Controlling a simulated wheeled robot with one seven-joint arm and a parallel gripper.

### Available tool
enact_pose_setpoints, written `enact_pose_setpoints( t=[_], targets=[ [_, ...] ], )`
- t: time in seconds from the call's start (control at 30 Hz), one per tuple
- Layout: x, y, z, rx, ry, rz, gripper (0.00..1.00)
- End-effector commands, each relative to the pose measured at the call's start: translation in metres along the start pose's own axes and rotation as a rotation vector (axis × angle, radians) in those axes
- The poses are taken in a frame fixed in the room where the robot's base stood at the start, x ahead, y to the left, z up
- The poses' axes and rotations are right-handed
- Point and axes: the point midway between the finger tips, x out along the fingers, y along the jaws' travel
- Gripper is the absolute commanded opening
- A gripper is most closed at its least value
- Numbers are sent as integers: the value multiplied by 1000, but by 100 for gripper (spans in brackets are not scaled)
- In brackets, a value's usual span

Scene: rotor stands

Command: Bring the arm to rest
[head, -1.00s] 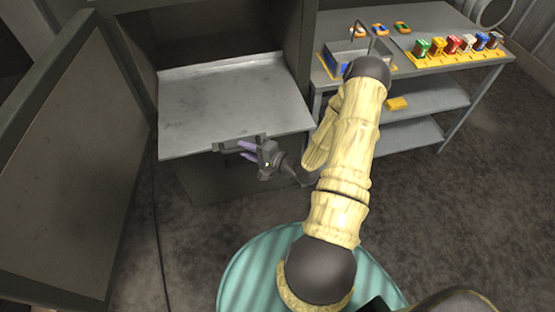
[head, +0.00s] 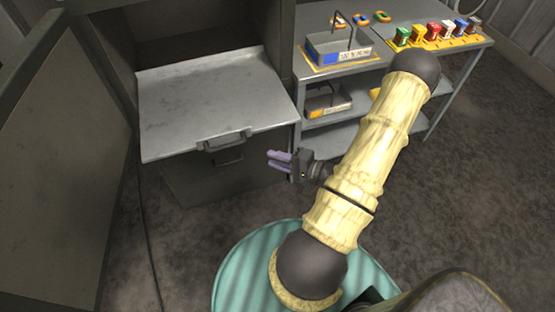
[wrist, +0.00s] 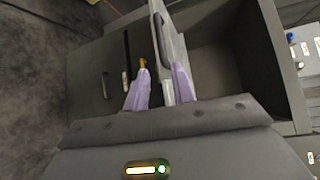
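My gripper (head: 280,160) is to the right of and below the handle (head: 224,141) of the grey pulled-out shelf, clear of it. Its two purple fingers point left in the head view. In the wrist view my gripper (wrist: 162,72) has its fingers apart with nothing held between them; the shelf edge shows beyond. My pale ribbed arm (head: 368,160) is bent, its dark elbow high at the right.
The grey shelf (head: 205,98) sticks out of an open cabinet whose door (head: 62,160) stands at left. A workbench (head: 375,62) at back right holds a grey tray (head: 335,48) and several coloured pieces on a yellow rack (head: 445,43). Carpet is free at right.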

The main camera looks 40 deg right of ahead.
Motion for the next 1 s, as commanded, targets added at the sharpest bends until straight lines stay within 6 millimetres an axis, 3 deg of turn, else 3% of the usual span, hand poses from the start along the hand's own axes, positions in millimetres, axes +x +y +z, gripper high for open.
enact_pose_setpoints(
  t=[0.57, 0.8, 1.0],
  targets=[
    [6, 0, -2, -53, -1, 59, 25],
    [32, -3, -17, -374, -11, 405, 25],
    [45, -25, -25, -673, -37, 714, 25]
  ],
)
